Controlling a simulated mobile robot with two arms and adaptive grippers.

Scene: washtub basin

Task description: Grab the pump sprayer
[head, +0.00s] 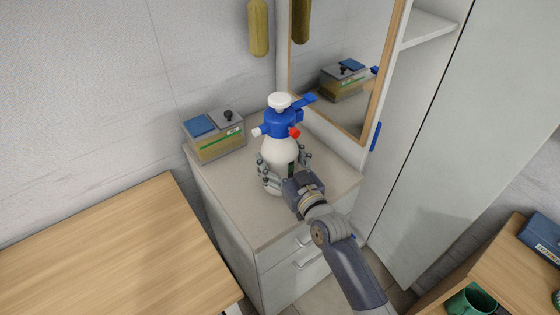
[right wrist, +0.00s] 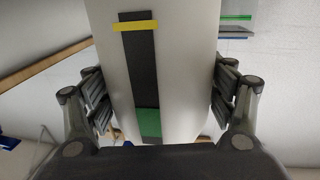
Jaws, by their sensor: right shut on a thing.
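The pump sprayer (head: 280,150) has a white bottle, a blue head, a white pump knob and a red part. My right gripper (head: 285,170) reaches in from the lower right and is shut around the lower bottle, one finger on each side. In the right wrist view the white bottle (right wrist: 165,75) with a dark, yellow and green strip fills the space between the fingers. The bottle's base is partly hidden by the gripper. My left gripper is not in view.
A box with a blue and grey lid (head: 215,137) sits behind left on the cabinet top (head: 235,185). A wood-framed mirror (head: 340,70) stands close behind the sprayer. A wooden table (head: 110,250) is at left, a tall cabinet (head: 450,130) at right.

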